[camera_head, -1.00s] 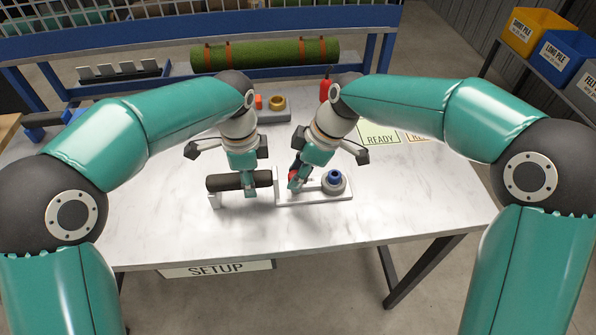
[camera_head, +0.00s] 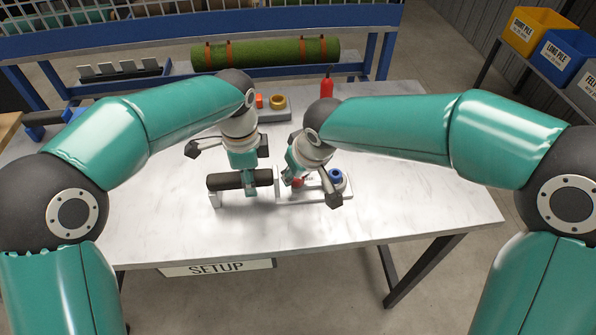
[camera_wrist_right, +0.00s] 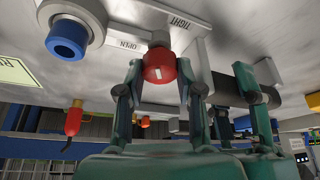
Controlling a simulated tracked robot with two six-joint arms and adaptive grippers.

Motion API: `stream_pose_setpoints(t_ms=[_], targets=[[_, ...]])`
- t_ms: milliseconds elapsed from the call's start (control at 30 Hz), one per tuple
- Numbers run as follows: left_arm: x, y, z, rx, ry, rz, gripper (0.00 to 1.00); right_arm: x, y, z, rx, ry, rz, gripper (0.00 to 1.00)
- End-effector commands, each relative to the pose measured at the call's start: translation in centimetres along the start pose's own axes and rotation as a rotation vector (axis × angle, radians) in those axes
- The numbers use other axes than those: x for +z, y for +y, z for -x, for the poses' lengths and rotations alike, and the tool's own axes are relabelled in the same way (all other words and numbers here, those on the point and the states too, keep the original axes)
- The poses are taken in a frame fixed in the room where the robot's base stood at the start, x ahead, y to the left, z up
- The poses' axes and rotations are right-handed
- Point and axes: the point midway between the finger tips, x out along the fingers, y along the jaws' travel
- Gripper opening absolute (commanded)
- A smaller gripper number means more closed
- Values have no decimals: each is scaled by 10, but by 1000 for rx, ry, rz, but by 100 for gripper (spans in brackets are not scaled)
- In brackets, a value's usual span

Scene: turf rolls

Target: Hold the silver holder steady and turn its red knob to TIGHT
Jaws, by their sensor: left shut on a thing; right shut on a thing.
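The silver holder (camera_head: 316,195) lies on the white table, with a dark bar (camera_head: 218,182) running left from its upright end block. My left gripper (camera_head: 250,188) is shut across the dark bar. My right gripper (camera_head: 293,181) is shut on the red knob (camera_wrist_right: 158,58), one finger on each side in the right wrist view. In the head view that gripper mostly hides the knob (camera_head: 298,182). OPEN (camera_wrist_right: 130,44) and TIGHT (camera_wrist_right: 180,22) labels lie beside it. The knob has a white mark; which label it points to I cannot tell. A blue-topped round fitting (camera_head: 336,176) sits at the holder's right end.
A red bottle (camera_head: 326,88) stands near the table's back edge, beside a grey tray (camera_head: 275,115) with orange and brass parts. A green turf roll (camera_head: 265,54) lies behind. The front of the table is clear; a SETUP sign (camera_head: 216,269) hangs there.

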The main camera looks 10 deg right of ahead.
Motion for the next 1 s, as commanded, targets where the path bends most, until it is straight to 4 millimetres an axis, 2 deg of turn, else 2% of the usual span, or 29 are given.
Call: stream_pose_setpoints(t_ms=[500, 1000], targets=[[0, 0, 0, 2, -1, -1, 0, -1, -2, 0, 163, -1, -396, 1], [0, 0, 0, 1, 0, 0, 0, 0, -2, -1, 212, -1, -520, 1]])
